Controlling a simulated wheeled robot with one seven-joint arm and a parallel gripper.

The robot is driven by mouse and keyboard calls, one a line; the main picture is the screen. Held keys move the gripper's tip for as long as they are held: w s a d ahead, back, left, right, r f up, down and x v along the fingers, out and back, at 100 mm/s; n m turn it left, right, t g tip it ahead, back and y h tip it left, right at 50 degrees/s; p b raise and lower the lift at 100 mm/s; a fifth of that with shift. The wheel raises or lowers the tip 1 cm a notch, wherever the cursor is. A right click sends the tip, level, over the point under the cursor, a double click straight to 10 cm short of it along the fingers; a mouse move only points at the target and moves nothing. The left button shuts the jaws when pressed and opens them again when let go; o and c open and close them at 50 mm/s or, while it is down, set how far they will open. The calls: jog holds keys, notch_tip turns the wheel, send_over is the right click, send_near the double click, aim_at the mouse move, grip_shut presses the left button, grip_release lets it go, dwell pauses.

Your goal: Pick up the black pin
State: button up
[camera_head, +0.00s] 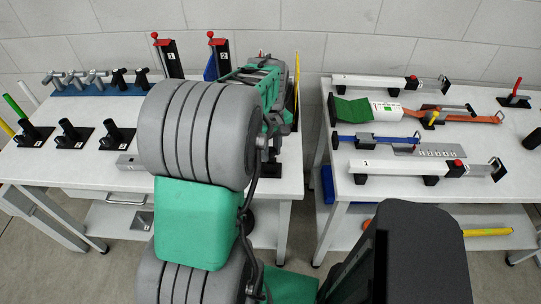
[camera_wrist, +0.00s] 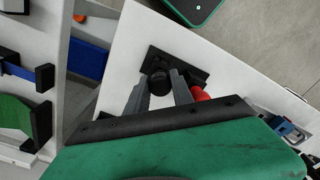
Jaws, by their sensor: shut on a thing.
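In the wrist view, the two grey fingers of my gripper (camera_wrist: 160,78) are shut on a dark round piece, which looks like the black pin (camera_wrist: 159,86), seen end-on. It is over a black base plate (camera_wrist: 186,64) on the white table; I cannot tell whether it still sits in the plate. A red part (camera_wrist: 200,93) is close beside the right finger. In the head view, my arm covers the gripper and the pin.
On the left table (camera_head: 75,168) stand several black holders (camera_head: 70,132), a row of T-handled tools (camera_head: 90,80) and two red-topped clamps (camera_head: 168,58). The right table (camera_head: 345,190) carries white rail fixtures (camera_head: 415,168). A gap separates the tables.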

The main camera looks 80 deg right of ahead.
grip_shut()
